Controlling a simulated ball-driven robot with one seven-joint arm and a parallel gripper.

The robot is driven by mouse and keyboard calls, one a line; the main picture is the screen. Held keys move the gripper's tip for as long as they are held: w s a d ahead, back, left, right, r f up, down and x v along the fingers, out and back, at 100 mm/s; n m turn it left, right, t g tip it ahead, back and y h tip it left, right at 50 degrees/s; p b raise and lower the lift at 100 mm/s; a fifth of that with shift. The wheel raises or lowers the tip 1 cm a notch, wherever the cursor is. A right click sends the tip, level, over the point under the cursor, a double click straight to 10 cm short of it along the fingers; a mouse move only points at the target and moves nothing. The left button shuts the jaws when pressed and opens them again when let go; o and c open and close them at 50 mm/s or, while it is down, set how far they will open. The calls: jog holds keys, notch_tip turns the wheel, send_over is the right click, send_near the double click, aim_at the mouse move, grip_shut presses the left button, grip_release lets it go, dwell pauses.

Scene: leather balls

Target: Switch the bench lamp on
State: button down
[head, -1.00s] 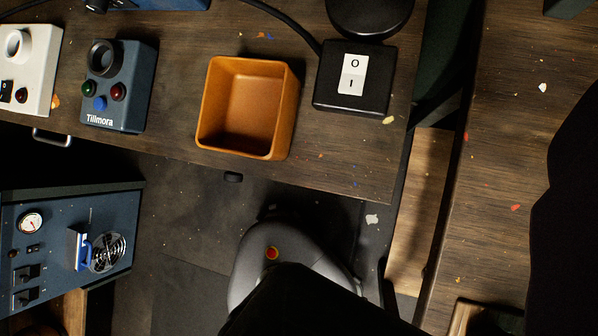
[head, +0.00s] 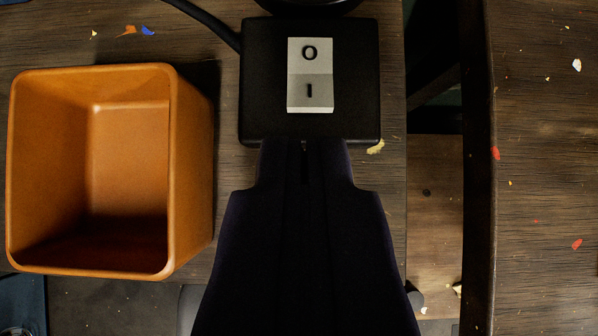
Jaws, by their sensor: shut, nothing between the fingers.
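The bench lamp's black switch box (head: 258,85) sits on the wooden bench, with a white rocker switch (head: 310,75) marked O on the far half and I on the near half. The I half looks greyer than the rest. The round black lamp base (head: 300,5) is cut off at the top edge. My dark gripper (head: 304,146) is shut and empty, its tips at the near edge of the box, just short of the rocker in the picture. Whether the tips touch the box I cannot tell.
An open orange leather box (head: 130,150) stands left of the switch box, close to my gripper. A black cable (head: 205,20) runs into the switch box from the upper left. Paint flecks and a second wooden surface (head: 545,200) lie to the right, beyond a dark gap.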

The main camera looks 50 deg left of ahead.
aim_at(304, 106)
jog(key=b+x, duration=0.1)
jog(key=x, duration=0.4)
jog(key=shift+w+a+f, duration=0.1)
jog(key=shift+w+f, duration=0.1)
jog(key=shift+f, duration=0.1)
jog(key=shift+s+f+b, duration=0.1)
jog(key=shift+f+b, duration=0.5)
jog(key=shift+b, duration=0.25)
jog(key=shift+s, duration=0.1)
jog(key=shift+r, duration=0.15)
jog(key=shift+r+p, duration=0.65)
jog(key=shift+r, duration=0.1)
